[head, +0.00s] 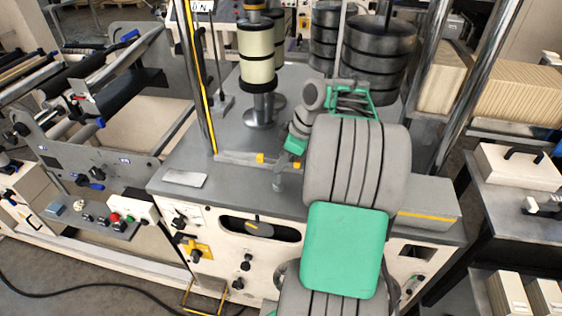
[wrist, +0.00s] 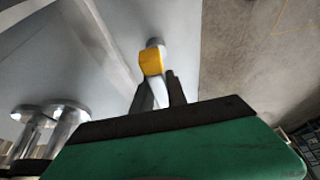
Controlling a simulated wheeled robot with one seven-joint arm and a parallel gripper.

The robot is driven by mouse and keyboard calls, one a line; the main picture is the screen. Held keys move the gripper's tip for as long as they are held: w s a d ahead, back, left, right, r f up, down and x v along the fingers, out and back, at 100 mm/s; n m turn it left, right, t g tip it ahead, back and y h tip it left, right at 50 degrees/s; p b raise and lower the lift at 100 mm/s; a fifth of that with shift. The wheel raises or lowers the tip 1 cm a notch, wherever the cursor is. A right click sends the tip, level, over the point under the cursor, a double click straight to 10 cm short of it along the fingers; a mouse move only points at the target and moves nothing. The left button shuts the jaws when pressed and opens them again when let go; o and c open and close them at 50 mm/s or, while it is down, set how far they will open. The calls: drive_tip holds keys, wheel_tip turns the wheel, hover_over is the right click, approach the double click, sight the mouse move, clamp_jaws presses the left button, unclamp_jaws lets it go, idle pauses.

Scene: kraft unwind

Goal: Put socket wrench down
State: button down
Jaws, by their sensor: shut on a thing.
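In the wrist view, the socket wrench (wrist: 151,62) shows as a short yellow part with silver metal at both ends. My gripper (wrist: 157,84) is shut on it, with one dark finger on each side. Behind the wrench is the grey metal top of the machine, and its edge runs close by, with the floor beyond. In the head view, my gripper (head: 282,166) is over the front part of the machine top (head: 228,133). A small grey piece shows just below it. I cannot tell whether the wrench touches the top.
A pale ringed roller column (head: 257,55) and stacked dark discs (head: 378,60) stand at the back. A flat light plate (head: 185,179) lies at the left front. A grey box with a yellow stripe (head: 427,205) sits at right. The top's left part has bare room.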

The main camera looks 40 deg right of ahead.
drive_tip(key=shift+f, duration=0.15)
drive_tip(key=c, duration=1.3)
unclamp_jaws()
drive_tip(key=p+v, duration=0.2)
drive_tip(key=v, duration=1)
drive_tip(key=shift+r, duration=0.2)
drive_tip(key=w+a+r+m, duration=0.1)
drive_tip(key=w+a+m, duration=0.2)
drive_tip(key=a, duration=1.1)
drive_tip(key=s+a+f+m+h, duration=0.1)
drive_tip(key=s+a+f, duration=0.1)
drive_tip(key=s+a, duration=0.1)
drive_tip(key=s+a+f+m+h, duration=0.1)
drive_tip(key=s+a+m, duration=0.1)
drive_tip(key=s+a, duration=0.1)
drive_tip(key=s+a+f+m+t+h, duration=0.1)
drive_tip(key=s+a+f+m, duration=0.1)
drive_tip(key=a, duration=0.3)
drive_tip(key=shift+s+a+f, duration=0.2)
drive_tip(key=shift+s, duration=0.2)
drive_tip(key=shift+s+a+f, duration=0.2)
drive_tip(key=shift+s, duration=0.2)
